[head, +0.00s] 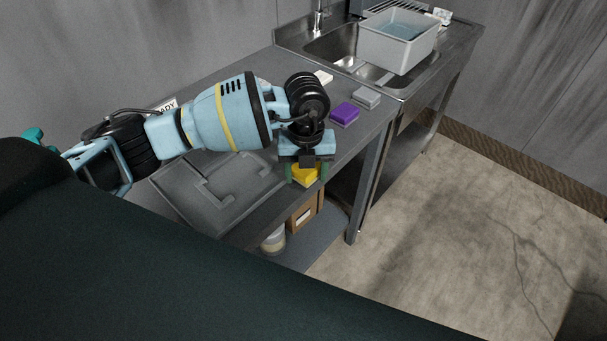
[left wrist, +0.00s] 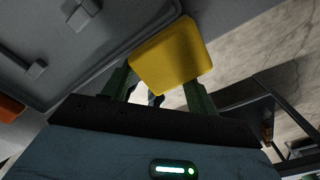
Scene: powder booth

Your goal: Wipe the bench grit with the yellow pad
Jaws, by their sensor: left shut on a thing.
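The yellow pad (head: 305,174) is between the fingers of my left gripper (head: 307,172), at the front edge of the grey bench (head: 218,79). The left gripper is shut on it. In the left wrist view the pad (left wrist: 170,55) sits between the two green fingers (left wrist: 160,88), with its broad face toward the camera. I cannot tell whether the pad touches the bench. No grit can be made out on the bench surface. My right gripper is not in view.
A purple pad (head: 345,113), a grey pad (head: 366,97) and a white pad (head: 323,77) lie on the bench right of my arm. A grey tray (head: 181,205) lies left of the gripper. A water-filled tub (head: 366,45) stands at the sink. A cardboard box (head: 304,213) is below.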

